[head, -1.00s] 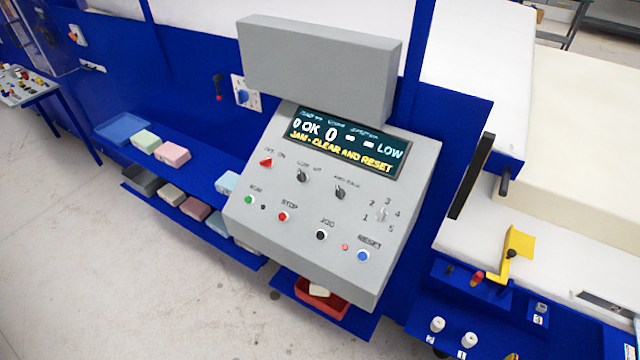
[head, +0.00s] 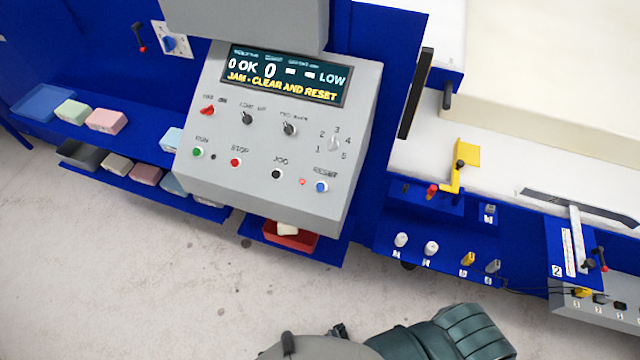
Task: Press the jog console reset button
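The jog console (head: 265,180) is a grey sloped box on the blue machine, left of centre in the head view. Its blue reset button (head: 321,187) sits at the lower right of the panel under the label RESET, with a small red light (head: 302,181) just left of it. The black JOG button (head: 277,174), red STOP button (head: 235,162) and green RUN button (head: 197,152) lie further left. The display (head: 284,75) reads "JAM - CLEAR AND RESET". Neither gripper shows; nothing touches the button.
Blue shelves (head: 130,133) with foam blocks stand left of the console. A red tray (head: 291,237) sits below it. A blue panel (head: 420,225) with knobs and a yellow bracket (head: 464,158) lies to the right. The floor (head: 130,270) in front is clear.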

